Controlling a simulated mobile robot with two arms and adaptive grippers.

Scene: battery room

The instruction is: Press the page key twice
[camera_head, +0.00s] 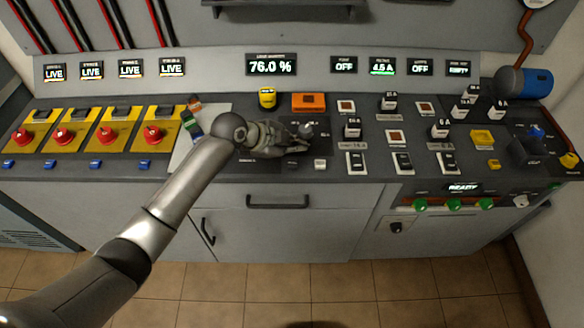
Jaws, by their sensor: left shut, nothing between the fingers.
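My left arm reaches in from the lower left, and my left gripper (303,131) is shut and empty. It is over the dark console top (226,172), left of the first column of black-and-white switches. I cannot tell whether its tips touch anything. A small pale key (320,164) sits just in front of and right of the gripper, near the front edge. No readable label marks the page key, so I cannot tell if this is it. The gripper hides part of the panel under it. A display (271,65) on the back panel reads 76.0 %. My right gripper is not in view.
Several red knobs on yellow plates (108,136) stand at the left. An orange block (309,102) and a yellow cylinder (267,97) are behind the gripper. Black-and-white switches (401,162) stand to its right. A blue cylinder (538,83) is at the far right.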

